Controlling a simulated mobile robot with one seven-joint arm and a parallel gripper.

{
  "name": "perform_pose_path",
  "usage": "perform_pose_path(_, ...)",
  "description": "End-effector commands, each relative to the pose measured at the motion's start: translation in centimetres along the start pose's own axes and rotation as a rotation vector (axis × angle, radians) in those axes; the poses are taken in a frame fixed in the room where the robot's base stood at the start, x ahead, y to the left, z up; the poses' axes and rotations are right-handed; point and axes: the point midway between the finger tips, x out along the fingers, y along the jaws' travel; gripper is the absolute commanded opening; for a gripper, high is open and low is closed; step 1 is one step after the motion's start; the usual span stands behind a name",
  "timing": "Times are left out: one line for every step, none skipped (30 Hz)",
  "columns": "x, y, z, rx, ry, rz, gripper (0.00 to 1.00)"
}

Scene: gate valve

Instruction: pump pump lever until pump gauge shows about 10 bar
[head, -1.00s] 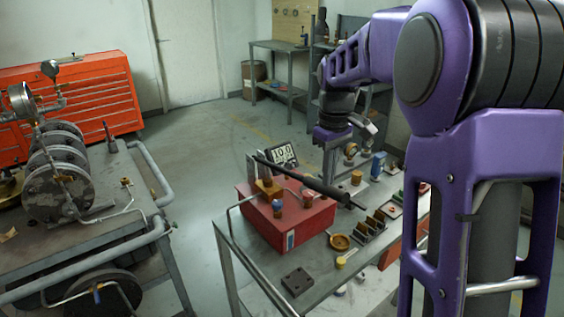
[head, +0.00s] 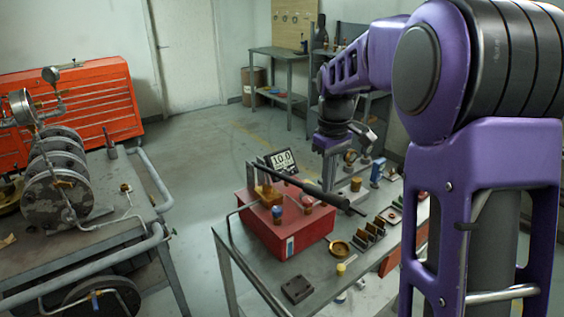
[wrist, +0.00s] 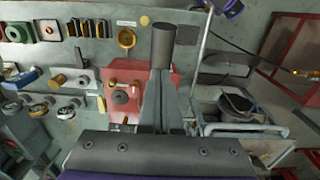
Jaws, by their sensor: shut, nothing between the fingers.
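The pump is a red box (head: 268,222) on the grey bench, and it also shows in the wrist view (wrist: 120,75). Its black pump lever (head: 310,188) slopes down to the right above the box. The lever's dark grip end (wrist: 163,45) stands just beyond my fingertips in the wrist view. The pump gauge (head: 283,160) is a small display behind the lever and appears to read 10.0. My gripper (head: 329,178) is shut and empty, pointing down close to the lever's grip. Its shut fingers (wrist: 166,88) show in the wrist view; whether they touch the lever is unclear.
A brass dish (head: 340,249), a dark block (head: 296,289) and several small parts lie on the bench around the pump. A second bench (head: 95,245) with flanged pipework stands at the left. Open floor (head: 200,200) lies between the benches.

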Motion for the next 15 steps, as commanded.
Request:
perform_pose_path(0.00,0.00,0.00,0.000,0.000,0.000,0.00)
perform_pose_path(0.00,0.00,0.00,0.000,0.000,0.000,0.00)
perform_pose_path(0.00,0.00,0.00,0.000,0.000,0.000,0.00)
perform_pose_path(0.00,0.00,0.00,0.000,0.000,0.000,0.00)
perform_pose_path(0.00,0.00,0.00,0.000,0.000,0.000,0.00)
perform_pose_path(0.00,0.00,0.00,0.000,0.000,0.000,0.00)
perform_pose_path(0.00,0.00,0.00,0.000,0.000,0.000,0.00)
perform_pose_path(0.00,0.00,0.00,0.000,0.000,0.000,0.00)
perform_pose_path(0.00,0.00,0.00,0.000,0.000,0.000,0.00)
perform_pose_path(0.00,0.00,0.00,0.000,0.000,0.000,0.00)
perform_pose_path(0.00,0.00,0.00,0.000,0.000,0.000,0.00)
perform_pose_path(-0.03,0.00,0.00,0.000,0.000,0.000,0.00)
perform_pose_path(-0.11,0.01,-0.01,0.000,0.000,0.000,0.00)
perform_pose_path(-0.26,0.01,-0.02,0.000,0.001,0.001,0.00)
perform_pose_path(-0.57,0.03,-0.03,0.000,0.001,0.001,0.00)
